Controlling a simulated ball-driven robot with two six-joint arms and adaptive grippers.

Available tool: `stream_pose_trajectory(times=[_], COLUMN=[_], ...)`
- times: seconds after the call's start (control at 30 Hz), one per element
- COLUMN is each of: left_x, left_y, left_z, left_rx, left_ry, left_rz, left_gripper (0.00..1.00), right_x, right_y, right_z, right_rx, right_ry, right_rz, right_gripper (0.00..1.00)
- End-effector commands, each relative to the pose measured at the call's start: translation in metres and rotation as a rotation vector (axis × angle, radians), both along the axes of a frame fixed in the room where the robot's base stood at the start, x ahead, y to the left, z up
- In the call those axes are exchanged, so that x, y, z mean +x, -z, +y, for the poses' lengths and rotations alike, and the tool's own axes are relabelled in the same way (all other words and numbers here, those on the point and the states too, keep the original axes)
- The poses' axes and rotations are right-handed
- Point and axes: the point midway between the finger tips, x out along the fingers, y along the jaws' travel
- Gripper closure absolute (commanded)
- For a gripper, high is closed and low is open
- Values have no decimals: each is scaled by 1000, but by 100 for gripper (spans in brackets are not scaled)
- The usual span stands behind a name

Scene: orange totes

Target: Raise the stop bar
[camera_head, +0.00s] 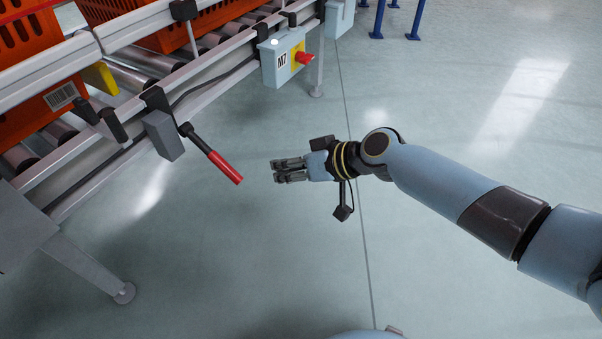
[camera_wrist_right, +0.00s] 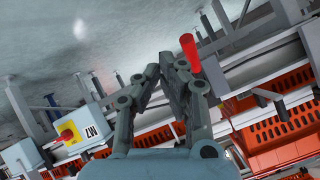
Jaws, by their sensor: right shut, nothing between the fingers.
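A lever with a red grip (camera_head: 224,167) sticks out from a grey box (camera_head: 164,135) on the side of the roller conveyor, pointing down and right. The red grip also shows in the right wrist view (camera_wrist_right: 190,50), just beyond the fingers. My right gripper (camera_head: 276,171) is shut and empty, its fingers pointing left toward the grip, with a gap between them. The wrist view shows its fingertips (camera_wrist_right: 172,62) together. A yellow piece (camera_head: 100,78) sits by the rollers; I cannot tell whether it is the stop bar. My left gripper is out of view.
The conveyor rail (camera_head: 75,165) carries orange totes (camera_head: 35,88), one with a barcode label. A conveyor leg (camera_head: 95,268) stands at lower left. The floor around my right arm is clear.

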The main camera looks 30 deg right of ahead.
Motion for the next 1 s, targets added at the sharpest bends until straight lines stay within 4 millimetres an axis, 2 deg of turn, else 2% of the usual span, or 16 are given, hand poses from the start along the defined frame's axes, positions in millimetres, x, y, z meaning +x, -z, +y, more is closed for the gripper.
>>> stream_pose_trajectory(times=[0.1, 0.23, 0.87, 0.93, 1.0], left_x=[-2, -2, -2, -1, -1], left_y=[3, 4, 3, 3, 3], left_z=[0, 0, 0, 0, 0], left_rx=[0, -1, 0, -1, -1], left_ry=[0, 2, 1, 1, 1], left_rz=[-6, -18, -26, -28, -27], left_gripper=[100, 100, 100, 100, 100], right_x=[-16, -24, -28, -35, -52], right_y=[9, 13, 13, 18, 28], right_z=[-10, -16, -17, -17, -15], right_rx=[-1, -2, -1, 0, 4], right_ry=[0, 0, 1, 1, 3], right_rz=[3, 1, 0, 13, 43], right_gripper=[100, 100, 100, 100, 100])
